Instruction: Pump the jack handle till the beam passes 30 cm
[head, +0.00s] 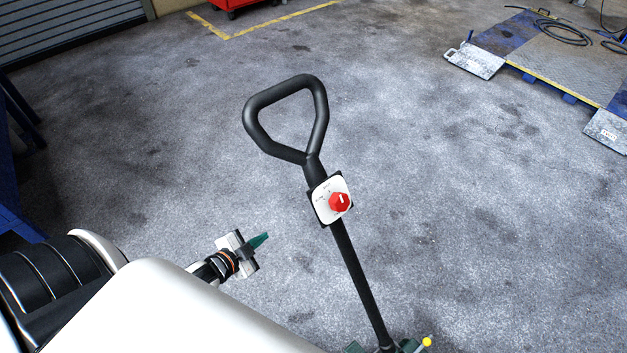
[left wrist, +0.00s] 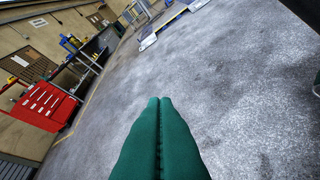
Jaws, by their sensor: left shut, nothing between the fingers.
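The jack handle (head: 354,275) is a black pole with a closed loop grip (head: 318,105) at its top, leaning up and to the left in the head view. A white plate with a red knob (head: 339,202) sits on the pole below the loop. My left gripper (head: 262,239) is left of the pole, below the loop, apart from both. Its green fingers (left wrist: 160,125) are closed together and empty in the left wrist view.
A blue and grey lift platform (head: 570,60) with cables lies at the upper right. A red cabinet (head: 228,5) stands at the back, also in the left wrist view (left wrist: 45,105). A blue frame (head: 15,210) is at the left edge. The floor around the handle is clear.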

